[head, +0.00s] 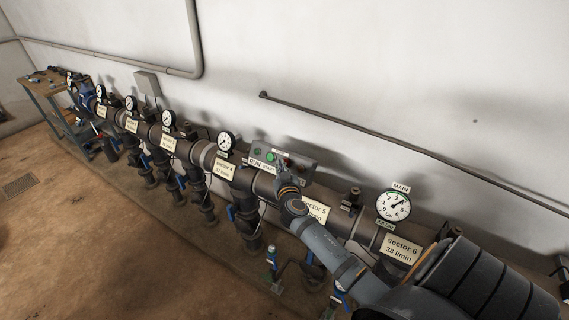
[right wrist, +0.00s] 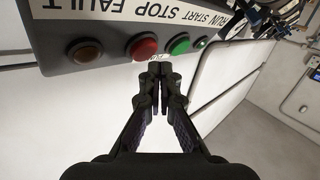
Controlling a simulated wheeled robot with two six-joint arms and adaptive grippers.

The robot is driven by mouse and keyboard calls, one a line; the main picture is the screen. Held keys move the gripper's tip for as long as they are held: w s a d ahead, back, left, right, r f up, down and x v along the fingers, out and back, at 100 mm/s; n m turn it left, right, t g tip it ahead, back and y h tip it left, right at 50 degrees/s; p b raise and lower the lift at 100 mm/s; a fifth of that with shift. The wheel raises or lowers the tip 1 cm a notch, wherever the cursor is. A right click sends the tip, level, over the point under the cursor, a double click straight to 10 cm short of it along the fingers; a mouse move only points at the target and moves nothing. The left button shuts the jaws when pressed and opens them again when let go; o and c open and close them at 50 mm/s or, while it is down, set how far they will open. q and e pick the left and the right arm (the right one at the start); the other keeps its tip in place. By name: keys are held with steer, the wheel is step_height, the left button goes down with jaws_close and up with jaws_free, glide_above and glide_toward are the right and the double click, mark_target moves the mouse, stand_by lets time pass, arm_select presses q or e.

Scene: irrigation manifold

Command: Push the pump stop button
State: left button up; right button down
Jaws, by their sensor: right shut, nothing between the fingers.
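In the right wrist view the grey control box (right wrist: 110,66) hangs upside down along the top edge. The red button (right wrist: 142,46) is beside the word STOP, and the green button (right wrist: 180,43) is beside START. My right gripper (right wrist: 159,68) is shut and empty. Its tips appear just below the box's buttons, between red and green; I cannot tell whether they touch anything. The red button is not clear there. My left gripper is out of view.
A brown lamp (right wrist: 84,50) is beside FAULT. A dark manifold pipe with gauges, valves and sector signs runs along the wall. The main gauge (head: 393,206) is right of the box. A workbench (head: 50,84) stands far left; the floor (head: 70,210) is mostly clear.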

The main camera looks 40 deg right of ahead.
steer(key=shift+a, duration=0.1)
steer(key=a, duration=0.1)
steer(key=s+a+r+p, duration=0.1)
steer(key=a+r, duration=0.1)
steer(key=a, duration=0.1)
steer(key=shift+s+r, duration=0.25)
steer(key=shift+s, duration=0.05)
steer(key=shift+d, duration=0.1)
stand_by(0.6)
